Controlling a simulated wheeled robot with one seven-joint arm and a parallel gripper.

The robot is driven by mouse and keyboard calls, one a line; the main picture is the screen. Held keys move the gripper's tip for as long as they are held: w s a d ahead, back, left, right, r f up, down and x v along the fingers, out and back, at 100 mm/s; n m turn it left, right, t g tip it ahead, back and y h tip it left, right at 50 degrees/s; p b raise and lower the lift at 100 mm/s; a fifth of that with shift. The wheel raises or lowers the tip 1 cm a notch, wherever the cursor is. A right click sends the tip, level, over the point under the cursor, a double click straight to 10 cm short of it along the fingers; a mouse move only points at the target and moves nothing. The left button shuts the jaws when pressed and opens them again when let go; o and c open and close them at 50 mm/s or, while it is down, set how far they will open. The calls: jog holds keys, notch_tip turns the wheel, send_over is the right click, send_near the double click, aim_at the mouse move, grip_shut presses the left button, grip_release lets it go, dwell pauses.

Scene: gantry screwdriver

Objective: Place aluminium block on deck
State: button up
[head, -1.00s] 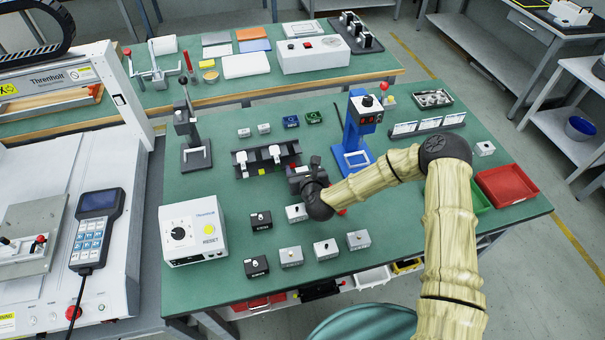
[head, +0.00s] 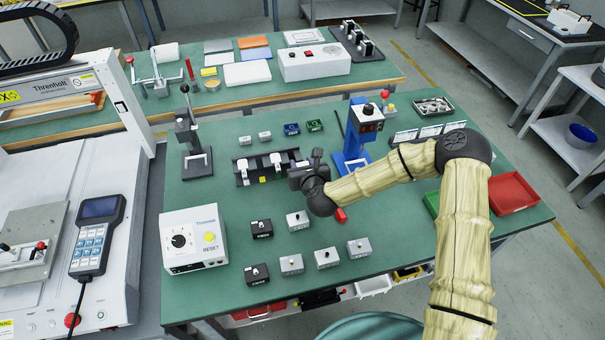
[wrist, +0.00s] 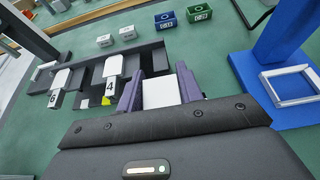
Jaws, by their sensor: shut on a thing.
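My gripper (head: 306,170) is at the right end of the black fixture (head: 243,180) in the head view. In the wrist view my gripper's purple fingers (wrist: 159,84) are shut on a pale silver block (wrist: 162,95), which looks like the aluminium block. The black fixture (wrist: 88,101) has white pieces marked 6 and 4. The held block is just right of the piece marked 4. I cannot tell whether the block touches the fixture. In the head view my gripper hides the held block.
Silver blocks (head: 326,258) and black blocks (head: 262,229) stand on the front of the green table. A blue stand (head: 352,158) is close on the right of my gripper. A control box (head: 195,240) stands front left.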

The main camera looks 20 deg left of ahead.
aim_at(302, 164)
notch_tip(302, 164, up, 4)
jog(key=shift+r, duration=0.15)
dwell(0.5)
jog(key=d+m+h, duration=0.3)
jog(key=d, duration=0.8)
jog(key=d+f+m+t+h, duration=0.1)
jog(key=d+m+h, duration=0.2)
jog(key=d, duration=0.9)
jog(key=d+f+m+h, duration=0.1)
jog(key=d+m+h, duration=0.2)
jog(key=d, duration=0.8)
jog(key=shift+s+d+f+m+t+h, duration=0.2)
jog(key=shift+s+d+m+t+h, duration=0.15)
jog(key=shift+h, duration=0.75)
